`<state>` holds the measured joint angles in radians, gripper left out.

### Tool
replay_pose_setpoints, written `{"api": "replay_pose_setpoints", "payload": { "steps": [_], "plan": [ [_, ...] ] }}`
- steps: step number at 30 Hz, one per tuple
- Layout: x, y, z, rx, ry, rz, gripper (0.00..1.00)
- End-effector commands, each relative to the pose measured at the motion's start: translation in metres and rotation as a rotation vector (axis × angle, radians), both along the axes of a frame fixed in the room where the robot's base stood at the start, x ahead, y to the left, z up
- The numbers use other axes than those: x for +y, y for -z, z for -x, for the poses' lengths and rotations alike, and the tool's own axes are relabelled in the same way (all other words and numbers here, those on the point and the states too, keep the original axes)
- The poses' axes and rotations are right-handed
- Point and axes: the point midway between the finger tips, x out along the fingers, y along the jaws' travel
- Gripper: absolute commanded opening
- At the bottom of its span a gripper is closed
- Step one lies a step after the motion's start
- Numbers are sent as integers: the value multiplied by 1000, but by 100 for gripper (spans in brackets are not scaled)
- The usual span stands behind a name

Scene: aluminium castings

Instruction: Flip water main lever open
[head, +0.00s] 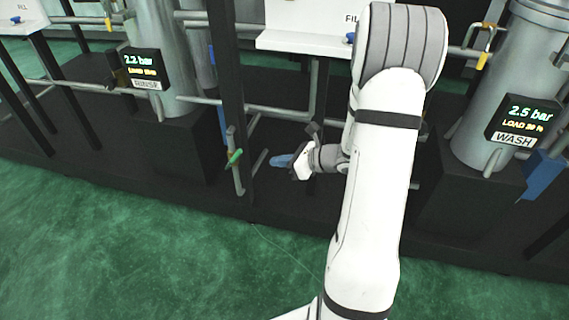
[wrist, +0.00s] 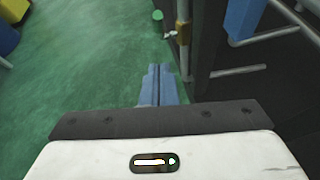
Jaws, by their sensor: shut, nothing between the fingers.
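A lever with a green handle (head: 234,157) sits on a thin upright pipe (head: 237,177) beside a dark frame post, left of centre in the head view. In the wrist view the green handle end (wrist: 158,15) shows at the top, left of the pipe and a brass-coloured valve body (wrist: 182,34). My gripper (head: 275,161) has blue fingers, shut and empty, pointing left toward the lever with a gap between. In the wrist view the closed fingertips (wrist: 159,68) are below the valve, apart from it. I cannot tell whether this lever is the water main.
Two grey tanks carry displays, RINSE (head: 145,70) on the left and WASH (head: 520,120) on the right. Yellow-handled valves (head: 484,60) sit higher up. Horizontal pipes (head: 270,110) and dark posts (head: 226,80) frame the lever. The green floor (head: 130,250) in front is clear.

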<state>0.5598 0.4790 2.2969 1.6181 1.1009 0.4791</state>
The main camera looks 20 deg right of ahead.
Motion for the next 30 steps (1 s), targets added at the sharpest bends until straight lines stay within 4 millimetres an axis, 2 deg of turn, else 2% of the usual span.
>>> {"api": "replay_pose_setpoints", "payload": {
  "steps": [1, 7, 12, 18, 30],
  "plan": [
    [10, 10, -7, 0, -7, 1, 0],
    [37, 27, -34, 0, -6, 1, 0],
    [53, 15, -52, -3, -5, 3, 0],
    [61, 9, -62, -1, -4, 3, 0],
    [61, 7, -62, 0, -2, 4, 0]
  ]
}}
